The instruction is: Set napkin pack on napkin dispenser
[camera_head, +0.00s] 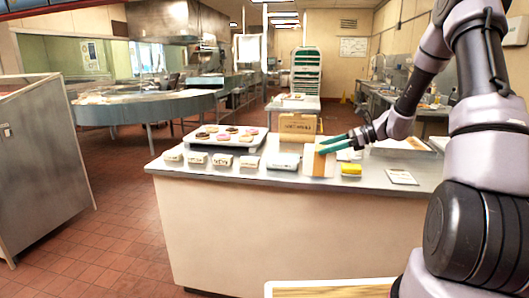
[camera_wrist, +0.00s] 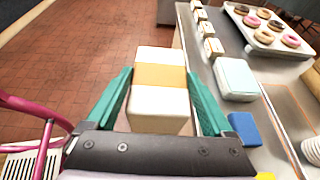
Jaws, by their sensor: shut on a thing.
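The napkin pack (camera_head: 319,164) is a white block with a tan-orange band. My gripper (camera_head: 324,147) is shut on it, with one green finger on each side. In the wrist view the pack (camera_wrist: 160,100) sits between the fingers of my gripper (camera_wrist: 160,92), with floor behind it. It is held near the counter's front edge, apart from the counter top in that view. A low pale box with a white top (camera_head: 284,161), likely the napkin dispenser, stands on the counter left of the pack. It also shows in the wrist view (camera_wrist: 236,78), right of my gripper.
Several small labelled blocks (camera_head: 197,158) line the counter's front edge. Behind them is a donut tray (camera_head: 190,140). A brown box (camera_head: 297,124) stands behind the pack. A yellow item (camera_head: 350,170) and a flat card (camera_head: 402,177) lie to the right. Plates (camera_wrist: 312,150) show in the wrist view.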

